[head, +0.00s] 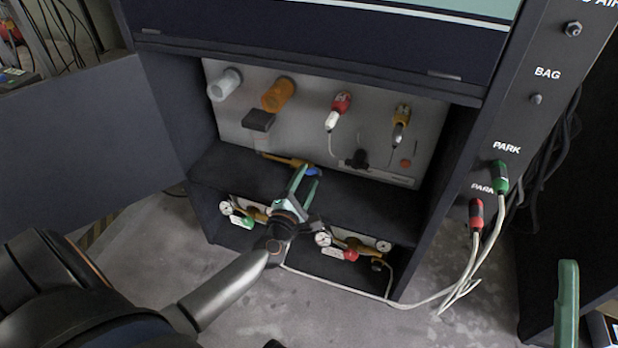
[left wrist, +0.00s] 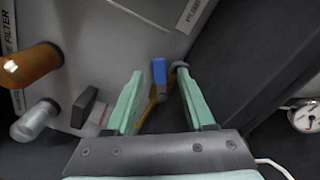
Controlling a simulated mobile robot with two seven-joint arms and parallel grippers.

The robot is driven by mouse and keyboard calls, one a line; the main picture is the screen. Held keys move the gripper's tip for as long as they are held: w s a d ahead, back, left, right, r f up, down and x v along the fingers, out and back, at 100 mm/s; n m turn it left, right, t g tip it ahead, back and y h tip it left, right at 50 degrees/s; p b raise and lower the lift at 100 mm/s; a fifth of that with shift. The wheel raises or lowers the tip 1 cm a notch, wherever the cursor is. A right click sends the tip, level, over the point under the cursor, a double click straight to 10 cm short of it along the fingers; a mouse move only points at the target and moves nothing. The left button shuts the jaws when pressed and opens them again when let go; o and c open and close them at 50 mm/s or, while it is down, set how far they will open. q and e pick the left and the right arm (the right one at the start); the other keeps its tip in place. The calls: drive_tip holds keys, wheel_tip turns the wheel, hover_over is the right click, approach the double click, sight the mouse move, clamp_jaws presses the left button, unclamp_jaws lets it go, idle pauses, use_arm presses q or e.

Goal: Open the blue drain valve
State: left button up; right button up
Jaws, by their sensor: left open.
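The blue drain valve handle (head: 314,171) shows at the lower back of the open cabinet, on a brass fitting (head: 284,160). My left gripper (head: 303,171) reaches into the cabinet with its green fingertips at the handle, partly covering it. In the left wrist view the blue handle (left wrist: 159,71) stands between the two open fingertips (left wrist: 160,76), nearer the middle than either finger. There is a gap on each side; I cannot tell the remaining depth. Part of my right gripper, one green finger (head: 567,305), shows at the lower right edge.
Clear and orange filter bowls (head: 278,95) and red and yellow connectors (head: 341,104) hang on the panel above. Gauges with a green knob and a red knob (head: 350,255) sit on the lower level. Hoses run to PARK fittings (head: 501,177) at right. An open door (head: 90,135) stands left.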

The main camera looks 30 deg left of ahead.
use_arm(q)
drive_tip(key=shift+x, duration=0.9)
clamp_jaws()
